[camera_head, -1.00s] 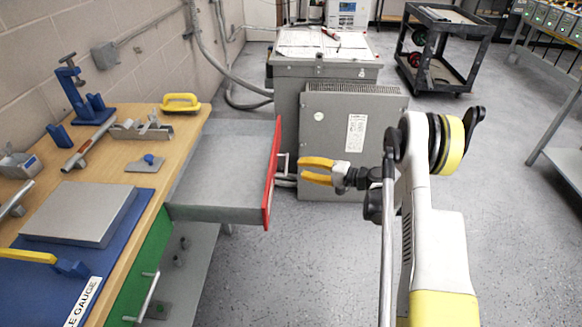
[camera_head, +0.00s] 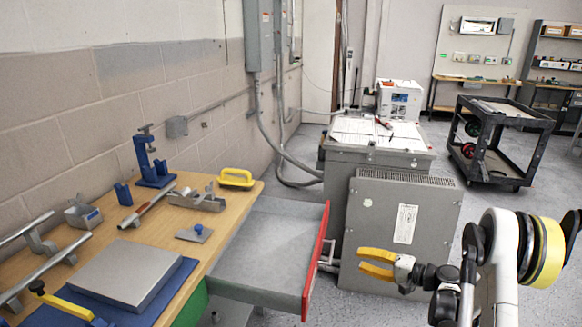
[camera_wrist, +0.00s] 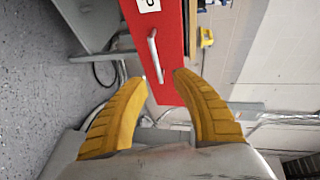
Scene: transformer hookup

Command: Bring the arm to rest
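My gripper (camera_head: 361,261) has yellow fingers and hangs in the air to the right of the pulled-out drawer. In the wrist view the fingers of my gripper (camera_wrist: 159,78) stand apart with nothing held between them. The red drawer front (camera_wrist: 172,50) and its light bar handle (camera_wrist: 153,55) lie beyond the fingertips, and the gripper looks clear of the handle. In the head view the red drawer front (camera_head: 316,262) shows nearly edge-on. The open drawer (camera_head: 262,250) looks empty. My arm comes in from the lower right.
A wooden workbench (camera_head: 175,230) at left carries a blue vise (camera_head: 152,165), a yellow-handled tool (camera_head: 236,178) and a grey plate (camera_head: 128,272). A grey transformer cabinet (camera_head: 400,230) stands close behind my gripper. A black cart (camera_head: 495,150) stands further back right, with open floor around it.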

